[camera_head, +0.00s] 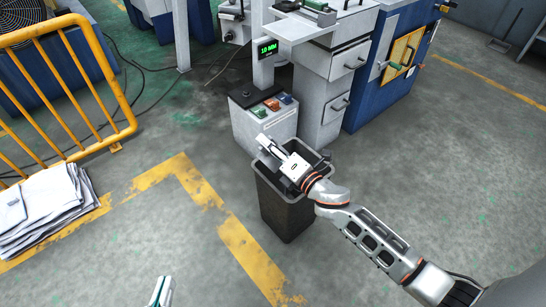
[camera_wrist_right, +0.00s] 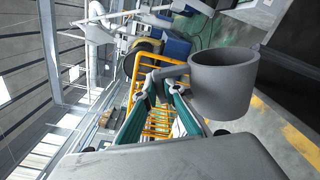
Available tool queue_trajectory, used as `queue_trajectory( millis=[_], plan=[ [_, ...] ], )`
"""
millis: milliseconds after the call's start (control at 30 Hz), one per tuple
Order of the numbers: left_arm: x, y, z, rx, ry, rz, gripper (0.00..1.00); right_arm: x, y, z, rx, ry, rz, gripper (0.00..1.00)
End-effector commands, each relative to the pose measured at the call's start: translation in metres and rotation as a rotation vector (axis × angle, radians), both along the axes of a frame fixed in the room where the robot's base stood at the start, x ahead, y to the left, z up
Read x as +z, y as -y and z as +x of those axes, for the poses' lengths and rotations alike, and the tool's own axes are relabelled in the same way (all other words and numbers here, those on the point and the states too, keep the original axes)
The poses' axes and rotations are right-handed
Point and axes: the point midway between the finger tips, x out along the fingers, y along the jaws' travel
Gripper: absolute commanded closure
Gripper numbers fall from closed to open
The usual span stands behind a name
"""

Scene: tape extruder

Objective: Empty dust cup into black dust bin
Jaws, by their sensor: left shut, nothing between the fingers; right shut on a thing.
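The grey dust cup (camera_wrist_right: 222,88) shows in the right wrist view. My right gripper (camera_wrist_right: 160,90) is shut on its handle. The wrist picture is turned sideways against the room, and the cup appears tipped well over from upright. Its contents cannot be made out. In the head view my right gripper (camera_head: 268,143) is over the black dust bin (camera_head: 285,205), near its back left rim; the cup cannot be made out there. The bin stands upright on the floor. My left gripper (camera_head: 162,291) is shut and empty at the bottom edge, apart from the bin.
A grey box with coloured buttons (camera_head: 264,115) and a machine cabinet (camera_head: 325,90) stand right behind the bin. A yellow railing (camera_head: 100,85) and a stack of white sheets (camera_head: 45,210) are at the left. The floor left of the bin is clear.

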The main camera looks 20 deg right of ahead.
Motion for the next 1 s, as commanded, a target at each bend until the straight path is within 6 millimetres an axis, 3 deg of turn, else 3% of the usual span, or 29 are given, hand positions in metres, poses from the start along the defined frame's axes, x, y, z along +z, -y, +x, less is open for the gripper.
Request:
queue_trajectory(
  millis=[100,1000],
  plan=[
    [0.0090,0.0000,0.0022,0.000,0.016,0.000,1.00,0.0068,0.0036,0.0022,0.000,-0.007,0.036,1.00],
    [0.0075,0.0000,0.0018,0.000,0.014,0.000,1.00,0.0040,0.0035,0.0016,0.000,-0.013,0.042,1.00]
  ],
)
